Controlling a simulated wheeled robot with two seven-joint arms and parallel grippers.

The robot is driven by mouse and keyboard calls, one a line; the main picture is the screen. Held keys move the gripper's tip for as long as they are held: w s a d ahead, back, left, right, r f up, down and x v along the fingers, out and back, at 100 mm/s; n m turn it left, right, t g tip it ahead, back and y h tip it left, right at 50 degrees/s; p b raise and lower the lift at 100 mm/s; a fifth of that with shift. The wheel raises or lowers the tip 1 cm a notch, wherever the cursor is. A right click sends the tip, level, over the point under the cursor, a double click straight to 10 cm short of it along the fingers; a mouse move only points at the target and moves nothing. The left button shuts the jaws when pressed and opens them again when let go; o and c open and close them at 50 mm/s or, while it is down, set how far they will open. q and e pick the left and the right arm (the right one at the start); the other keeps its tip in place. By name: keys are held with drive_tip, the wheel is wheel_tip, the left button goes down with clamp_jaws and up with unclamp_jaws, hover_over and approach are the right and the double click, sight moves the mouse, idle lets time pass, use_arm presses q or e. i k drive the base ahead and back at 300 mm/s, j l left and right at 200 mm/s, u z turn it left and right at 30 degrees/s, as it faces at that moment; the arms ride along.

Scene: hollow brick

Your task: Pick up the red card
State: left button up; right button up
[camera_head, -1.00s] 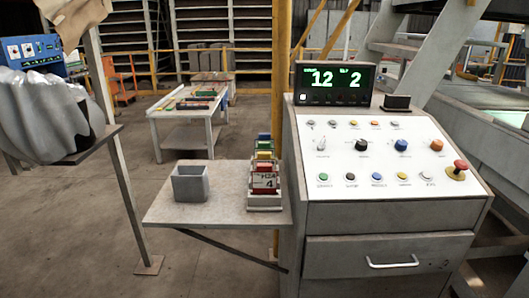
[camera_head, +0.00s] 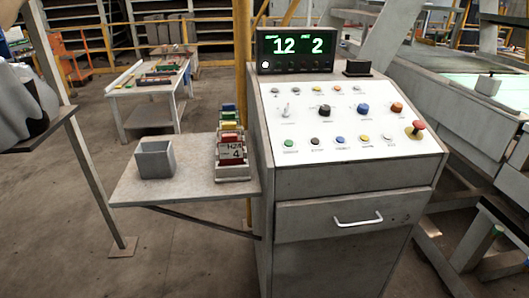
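The red card (camera_head: 231,152) stands at the front of a card rack (camera_head: 233,172) on the grey side shelf left of the control console. It carries a white label with dark print that seems to read "HZA 4". Green, yellow and blue cards (camera_head: 228,113) stand in a row behind it. Neither of my grippers shows in the head view.
A grey open box (camera_head: 155,158) stands on the shelf (camera_head: 190,187) left of the rack, with bare shelf between them. The console (camera_head: 340,125) has buttons, a red stop knob (camera_head: 418,125) and a display (camera_head: 297,47) reading 12 and 2. A workbench (camera_head: 150,83) stands behind.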

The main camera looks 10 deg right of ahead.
sight(230, 150)
drive_tip(key=z, duration=3.2)
drive_tip(key=u, duration=3.2)
drive_tip(key=i+j+z, duration=0.15)
drive_tip(key=j, duration=0.2)
drive_tip(key=i+j+z, duration=0.15)
drive_tip(key=j, duration=0.2)
drive_tip(key=i, duration=0.05)
